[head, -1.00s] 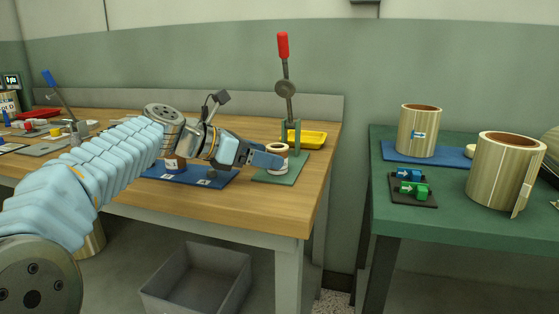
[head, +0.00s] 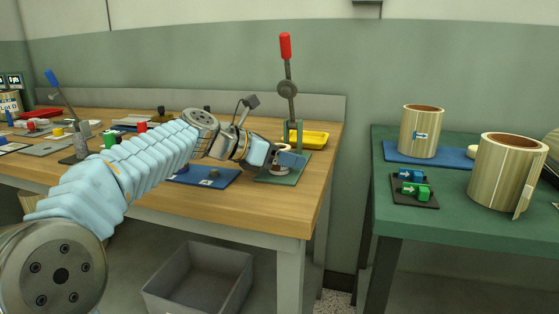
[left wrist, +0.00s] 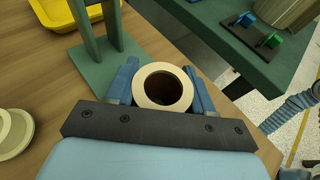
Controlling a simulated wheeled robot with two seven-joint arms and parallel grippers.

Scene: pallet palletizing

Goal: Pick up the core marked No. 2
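A core (left wrist: 163,88), a short tube with a cream rim and a dark brown bore, stands upright at the green press stand (head: 283,166) near the bench's right end. My left gripper (left wrist: 162,82) has its two blue fingers on either side of the core. The fingers look very close to its wall, but I cannot tell whether they press on it. In the head view, my left gripper (head: 280,158) hides most of the core, and no number on it is readable. A blue mat (head: 228,178) with small white labels lies left of the stand. My right gripper is not in view.
The press has a red-handled lever (head: 286,60) above the stand. A yellow tray (head: 313,138) is behind it. Pale discs (left wrist: 14,132) lie at the left in the wrist view. A green table (head: 455,222) with two large tubes stands right, across a gap. A grey bin (head: 198,280) is below.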

